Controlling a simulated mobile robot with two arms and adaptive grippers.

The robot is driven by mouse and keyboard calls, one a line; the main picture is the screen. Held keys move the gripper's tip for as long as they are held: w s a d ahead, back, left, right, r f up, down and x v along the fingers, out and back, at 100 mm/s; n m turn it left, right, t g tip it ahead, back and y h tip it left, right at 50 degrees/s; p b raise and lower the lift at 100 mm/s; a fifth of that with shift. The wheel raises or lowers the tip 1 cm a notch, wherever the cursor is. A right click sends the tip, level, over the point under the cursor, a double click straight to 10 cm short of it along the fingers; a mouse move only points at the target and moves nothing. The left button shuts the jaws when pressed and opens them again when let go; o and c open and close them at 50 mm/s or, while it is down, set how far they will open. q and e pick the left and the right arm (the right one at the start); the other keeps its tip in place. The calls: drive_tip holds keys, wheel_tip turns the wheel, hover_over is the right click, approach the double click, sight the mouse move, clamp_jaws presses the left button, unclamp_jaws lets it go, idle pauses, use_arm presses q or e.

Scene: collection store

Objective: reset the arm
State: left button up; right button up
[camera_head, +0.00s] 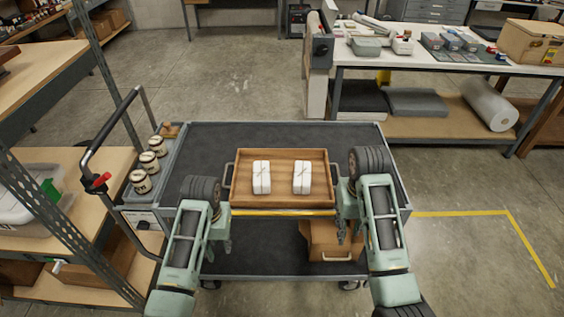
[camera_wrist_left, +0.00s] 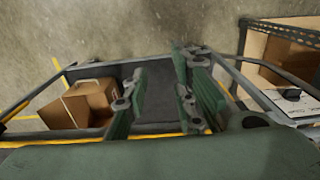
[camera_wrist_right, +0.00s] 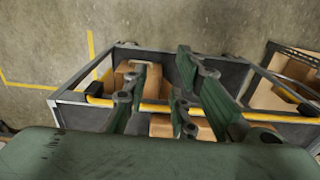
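My left gripper (camera_head: 220,236) hangs at the cart's near edge, left of the wooden tray. In the left wrist view its two green fingers (camera_wrist_left: 160,66) stand apart with nothing between them. My right gripper (camera_head: 347,220) hangs at the near edge just right of the tray. In the right wrist view its fingers (camera_wrist_right: 161,64) are also apart and empty. Both grippers point down at the near side of the cart. Neither visibly holds the tray, though how close the right one is to its handle is hard to tell.
The wooden tray (camera_head: 282,155) with two white tied bundles (camera_head: 262,178) (camera_head: 302,178) lies on the dark cart top (camera_head: 220,140). Several jars (camera_head: 149,161) stand at the cart's left end. A box (camera_head: 330,240) sits on the lower shelf. Shelving is at left, a workbench (camera_head: 440,62) behind right.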

use_arm(q)
drive_tip(key=shift+w, duration=0.1)
use_arm(e)
drive_tip(key=shift+w+f, duration=0.1)
